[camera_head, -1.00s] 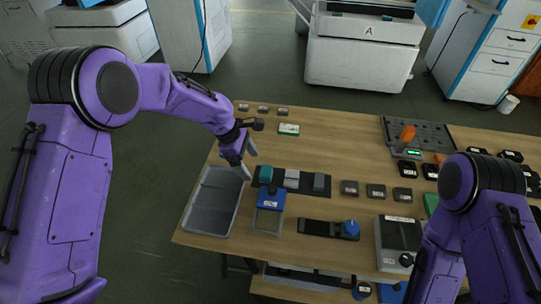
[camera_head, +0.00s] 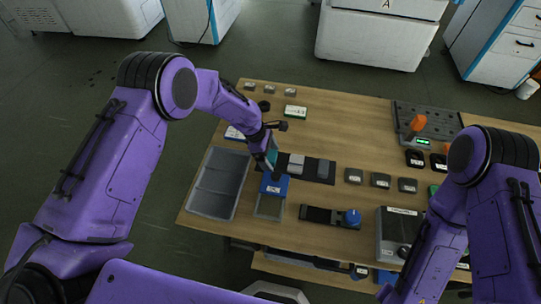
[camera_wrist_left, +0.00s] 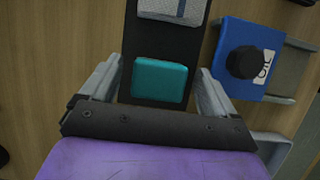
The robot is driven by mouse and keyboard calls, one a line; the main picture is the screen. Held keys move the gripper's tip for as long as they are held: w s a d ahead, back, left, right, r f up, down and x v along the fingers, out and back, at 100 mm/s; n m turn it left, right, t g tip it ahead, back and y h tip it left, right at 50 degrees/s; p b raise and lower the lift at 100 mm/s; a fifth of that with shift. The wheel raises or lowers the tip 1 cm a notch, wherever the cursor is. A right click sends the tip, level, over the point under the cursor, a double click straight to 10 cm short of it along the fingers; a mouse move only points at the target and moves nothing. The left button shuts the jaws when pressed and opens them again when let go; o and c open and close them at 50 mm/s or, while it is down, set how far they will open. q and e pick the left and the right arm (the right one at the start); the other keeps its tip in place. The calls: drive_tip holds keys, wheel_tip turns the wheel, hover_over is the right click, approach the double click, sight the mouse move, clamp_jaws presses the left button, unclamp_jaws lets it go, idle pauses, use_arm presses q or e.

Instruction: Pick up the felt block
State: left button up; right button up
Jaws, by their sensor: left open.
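Three small blocks sit in a row on a black strip (camera_head: 309,180) on the table: a teal one (camera_head: 273,155), a light grey one (camera_head: 296,163) and a dark grey one (camera_head: 323,169). Which of them is felt I cannot tell for sure. My left gripper (camera_head: 268,166) is open over the left end of the strip and partly hides the teal block. In the left wrist view the teal block (camera_wrist_left: 160,80) lies between the open fingers, apart from both. The light grey block (camera_wrist_left: 174,10) shows there with a meshed top. My right gripper is out of view.
A grey tray (camera_head: 201,205) lies left of the strip. A blue-topped labelled holder (camera_head: 274,186) stands just in front, close to my left gripper. The table's back middle is clear.

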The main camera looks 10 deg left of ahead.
use_arm(q)
drive_tip(key=shift+f, duration=0.1)
drive_tip(key=c, duration=1)
drive_tip(key=shift+c, duration=0.3)
drive_tip(key=shift+w+r+b, duration=0.1)
drive_tip(key=shift+r+b, duration=0.35)
drive_tip(key=shift+r, duration=0.05)
drive_tip(key=s+d+r+b, duration=0.2)
drive_tip(key=s+d+r, duration=0.1)
drive_tip(key=s+r, duration=0.9)
drive_tip(key=shift+s+b, duration=0.3)
drive_tip(key=shift+s, duration=0.65)
